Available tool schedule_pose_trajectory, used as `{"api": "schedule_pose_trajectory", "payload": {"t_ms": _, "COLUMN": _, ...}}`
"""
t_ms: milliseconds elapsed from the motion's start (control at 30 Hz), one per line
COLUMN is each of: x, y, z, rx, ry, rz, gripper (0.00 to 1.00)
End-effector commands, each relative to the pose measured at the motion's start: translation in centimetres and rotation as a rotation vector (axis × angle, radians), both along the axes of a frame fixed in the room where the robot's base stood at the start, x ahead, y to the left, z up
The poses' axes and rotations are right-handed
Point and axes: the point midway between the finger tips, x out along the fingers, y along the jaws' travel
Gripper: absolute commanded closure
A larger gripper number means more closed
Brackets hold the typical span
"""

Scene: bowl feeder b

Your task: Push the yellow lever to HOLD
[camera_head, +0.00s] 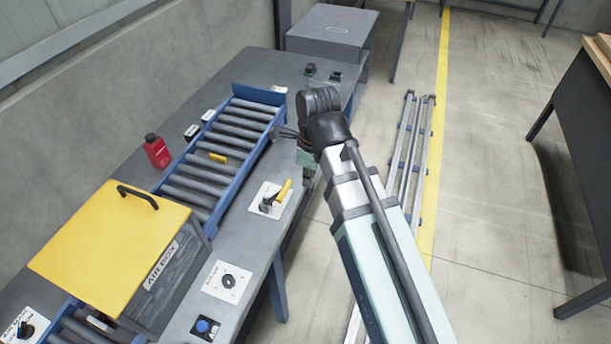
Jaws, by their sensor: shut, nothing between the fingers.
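The yellow lever (284,190) stands on a white plate (267,209) near the right edge of the grey bench. It has a black base, and its yellow handle slants up and to the right. The plate's markings, HOLD among them, are too small to read. My gripper (276,133) shows small and dark at the end of my arm, beside the roller track's right rail and farther back than the lever. It is shut and empty, and clear space shows between it and the lever. My wrist partly hides it.
A blue-framed roller track (233,128) carries a small yellow piece (218,158). A red bottle (157,151) stands left of it. A yellow-lidded box (108,246), a dial plate (227,282) and a blue button (203,326) are nearer.

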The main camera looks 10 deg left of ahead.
Motion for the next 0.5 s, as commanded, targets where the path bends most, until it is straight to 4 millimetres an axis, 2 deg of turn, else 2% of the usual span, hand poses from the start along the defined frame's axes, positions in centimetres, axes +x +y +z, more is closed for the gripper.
{"api": "schedule_pose_trajectory", "payload": {"t_ms": 500, "x": 0.0, "y": 0.5, "z": -6.8, "rx": -0.002, "ry": 0.002, "rz": 0.000, "gripper": 1.00}}
